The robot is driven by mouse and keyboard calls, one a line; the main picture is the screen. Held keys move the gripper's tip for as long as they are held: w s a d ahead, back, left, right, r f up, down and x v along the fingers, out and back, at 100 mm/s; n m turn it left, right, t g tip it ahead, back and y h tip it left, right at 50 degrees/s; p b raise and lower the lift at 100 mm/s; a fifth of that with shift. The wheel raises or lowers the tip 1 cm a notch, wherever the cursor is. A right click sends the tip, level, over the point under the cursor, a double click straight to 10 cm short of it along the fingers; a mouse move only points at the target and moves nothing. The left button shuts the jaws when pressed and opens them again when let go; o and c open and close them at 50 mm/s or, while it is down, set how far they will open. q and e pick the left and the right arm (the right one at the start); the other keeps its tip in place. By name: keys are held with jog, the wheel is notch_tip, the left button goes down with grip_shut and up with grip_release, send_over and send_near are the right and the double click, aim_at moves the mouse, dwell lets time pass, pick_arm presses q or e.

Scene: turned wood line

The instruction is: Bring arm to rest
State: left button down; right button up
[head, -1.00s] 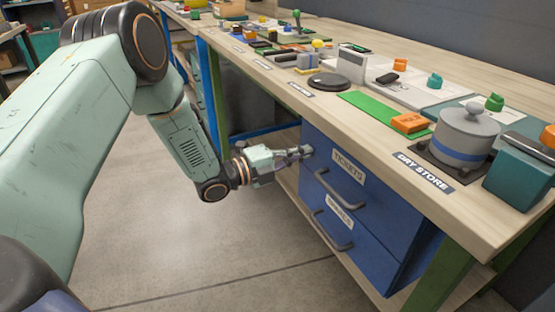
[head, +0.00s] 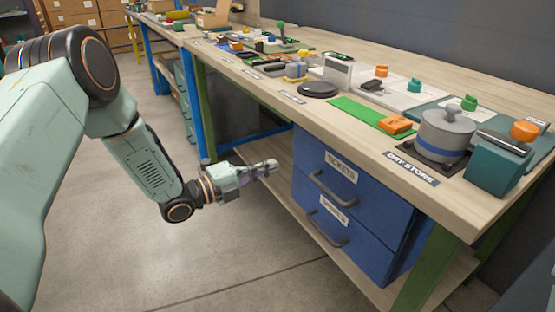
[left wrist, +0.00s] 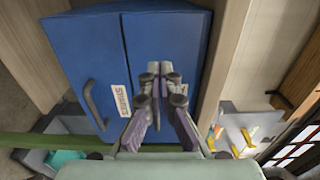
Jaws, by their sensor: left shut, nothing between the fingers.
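My left arm comes in from the left in the head view. Its gripper (head: 270,166) is shut and empty, held over the floor just left of the blue drawer unit (head: 375,215), apart from it. In the left wrist view the closed fingertips (left wrist: 155,72) show in front of the blue drawer fronts (left wrist: 165,45). The upper drawer is labelled TICKETS (head: 341,166) and the lower one also bears a white label (head: 333,209). Both drawers look closed. My right gripper is not in view.
The wooden workbench (head: 330,118) runs above the drawers. On it stand a grey lidded pot (head: 445,137), a teal box (head: 498,165), an orange block (head: 395,125) and a black disc (head: 318,89). A lower shelf (head: 300,225) runs beneath. The floor (head: 230,260) at front left is clear.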

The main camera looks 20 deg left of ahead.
pick_arm(q)
jog(key=s+a+f+n+y+p, duration=0.2)
jog(key=s+a+f+n, duration=0.15)
jog(key=a+n, duration=0.2)
jog(key=s+d+f+n+g+y+p, duration=0.1)
jog(key=s+d+f+n+g+y, duration=0.15)
jog(key=s+f+n, duration=0.45)
jog(key=s+d+f+n+g+y, duration=0.25)
jog(key=s+f+n+g, duration=0.2)
jog(key=n, duration=0.45)
jog(key=s+n+g+y+p, duration=0.1)
jog(key=s+n+g+y, duration=0.1)
jog(key=s, duration=1)
jog(key=s+d+f+n+g+y+p, duration=0.1)
jog(key=s+g, duration=0.4)
jog(key=s, duration=0.8)
jog(key=shift+s+f+n+y+p, duration=0.25)
jog(key=shift+n+y+p, duration=0.25)
jog(key=shift+n+p, duration=0.2)
